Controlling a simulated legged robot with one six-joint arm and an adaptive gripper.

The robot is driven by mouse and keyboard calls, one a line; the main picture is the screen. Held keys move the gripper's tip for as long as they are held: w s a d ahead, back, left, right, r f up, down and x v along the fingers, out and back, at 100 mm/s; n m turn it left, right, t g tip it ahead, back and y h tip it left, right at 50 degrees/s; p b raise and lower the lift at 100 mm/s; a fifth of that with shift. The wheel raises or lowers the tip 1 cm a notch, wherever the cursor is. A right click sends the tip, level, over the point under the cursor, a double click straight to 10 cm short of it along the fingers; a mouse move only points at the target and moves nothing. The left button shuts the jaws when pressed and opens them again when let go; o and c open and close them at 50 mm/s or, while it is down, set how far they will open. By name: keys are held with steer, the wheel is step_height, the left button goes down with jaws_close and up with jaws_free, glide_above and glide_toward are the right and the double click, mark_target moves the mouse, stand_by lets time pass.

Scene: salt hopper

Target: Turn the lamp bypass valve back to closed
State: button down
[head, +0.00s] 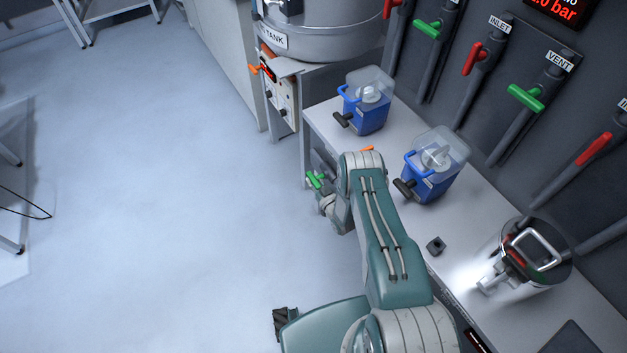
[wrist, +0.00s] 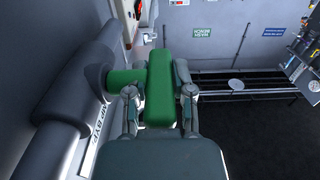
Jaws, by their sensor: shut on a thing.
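The green valve handle (wrist: 159,85) fills the middle of the wrist view, its long bar running up and down the picture. A green stem joins it to a thick grey pipe on the left. A label (wrist: 97,135) beside the pipe is partly hidden and seen at a slant, with "BY" roughly legible. My gripper (wrist: 158,108) is shut on the handle, one finger on each side. In the head view the green handle (head: 315,180) shows at the bench's front side, left of my forearm.
Red and green valves, including the VENT handle (head: 526,98), line the wall behind. Open floor (head: 190,200) lies to the left.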

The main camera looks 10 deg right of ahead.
steer(key=t+y, duration=0.1)
steer(key=t, duration=0.2)
steer(key=shift+t, duration=0.7)
steer(key=shift+c, duration=2.4)
jaws_free()
steer(key=v, duration=0.7)
steer(key=shift+s+f, duration=0.15)
steer(key=shift+f, duration=0.1)
